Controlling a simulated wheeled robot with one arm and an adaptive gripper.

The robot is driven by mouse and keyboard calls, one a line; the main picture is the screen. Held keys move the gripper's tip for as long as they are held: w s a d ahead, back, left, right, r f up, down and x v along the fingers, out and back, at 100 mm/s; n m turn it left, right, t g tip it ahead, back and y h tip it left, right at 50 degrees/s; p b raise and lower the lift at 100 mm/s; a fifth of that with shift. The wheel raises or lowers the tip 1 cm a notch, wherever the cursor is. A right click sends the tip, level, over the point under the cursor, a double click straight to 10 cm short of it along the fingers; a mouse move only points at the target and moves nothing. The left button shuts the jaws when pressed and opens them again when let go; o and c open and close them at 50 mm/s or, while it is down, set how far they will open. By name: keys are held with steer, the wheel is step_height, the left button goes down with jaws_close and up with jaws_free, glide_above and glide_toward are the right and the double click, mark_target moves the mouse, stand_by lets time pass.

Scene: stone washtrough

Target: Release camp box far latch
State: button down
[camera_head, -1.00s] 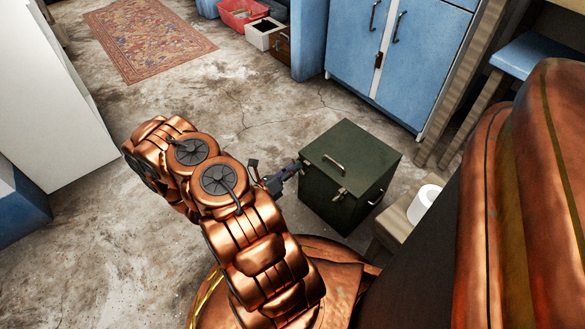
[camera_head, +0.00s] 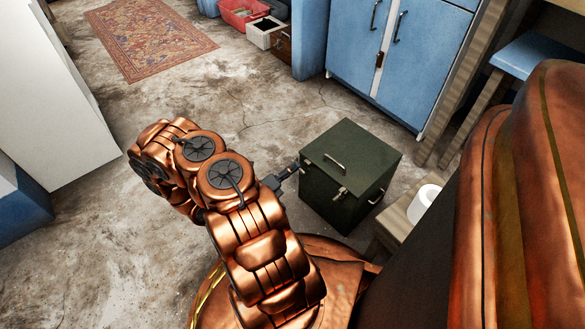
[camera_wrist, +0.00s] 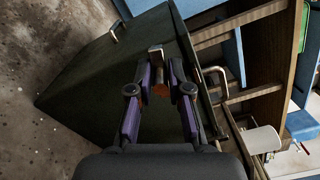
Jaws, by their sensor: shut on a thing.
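The camp box (camera_head: 350,165) is a dark green metal box standing on the floor with its lid down. It has a bar handle on the lid (camera_head: 334,164) and a pale latch at its near edge (camera_head: 341,192). The far latch is at the left corner, mostly hidden by my gripper (camera_head: 289,172). In the wrist view, the box (camera_wrist: 105,85) fills the middle, and my gripper (camera_wrist: 162,78) has its purple fingers closed around a small metal latch (camera_wrist: 156,54) at the box edge. An orange-brown patch shows between the fingers.
A wooden stool (camera_head: 391,226) bearing a white roll (camera_head: 424,203) stands close to the box's right. A blue cabinet (camera_head: 385,55) stands behind. A white cabinet (camera_head: 55,95) is at the left. The floor left of the box is open, with a patterned rug (camera_head: 150,38) farther off.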

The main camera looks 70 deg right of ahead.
steer(key=shift+w+f+n, duration=0.15)
steer(key=shift+f+n, duration=0.1)
steer(key=shift+n, duration=0.05)
steer(key=c, duration=1.2)
jaws_free()
steer(key=shift+r, duration=0.1)
steer(key=shift+v, duration=5.95)
